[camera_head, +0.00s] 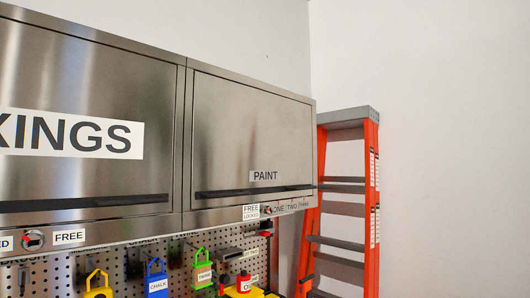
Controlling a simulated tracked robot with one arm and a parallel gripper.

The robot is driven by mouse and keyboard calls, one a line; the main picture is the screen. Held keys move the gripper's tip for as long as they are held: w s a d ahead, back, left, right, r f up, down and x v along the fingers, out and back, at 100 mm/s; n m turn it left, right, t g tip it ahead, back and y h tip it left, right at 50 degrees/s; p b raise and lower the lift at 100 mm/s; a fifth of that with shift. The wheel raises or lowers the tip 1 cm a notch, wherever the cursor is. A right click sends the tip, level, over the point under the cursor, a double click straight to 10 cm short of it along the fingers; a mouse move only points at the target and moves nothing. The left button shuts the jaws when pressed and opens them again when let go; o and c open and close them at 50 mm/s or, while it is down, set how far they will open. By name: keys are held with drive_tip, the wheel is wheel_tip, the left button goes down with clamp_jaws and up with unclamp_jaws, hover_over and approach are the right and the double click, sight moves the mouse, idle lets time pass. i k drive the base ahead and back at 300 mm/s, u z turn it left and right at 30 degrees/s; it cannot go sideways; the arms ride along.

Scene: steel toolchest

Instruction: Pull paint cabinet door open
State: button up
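The paint cabinet door (250,125) is a brushed steel panel in the middle of the view, with a small "PAINT" label (265,176) low on it. A long dark handle (253,191) runs along its bottom edge. The door looks shut, flush with the cabinet front. My gripper does not show in this view.
A neighbouring steel door (80,90) with a label ending in "KINGS" is at left. A pegboard (130,262) below holds several coloured padlocks and tools. An orange ladder (368,200) stands just right of the cabinet. The far right shows only bare wall.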

sight(250, 145)
drive_tip(key=z, duration=0.3)
drive_tip(key=i, duration=1)
drive_tip(key=u, duration=0.05)
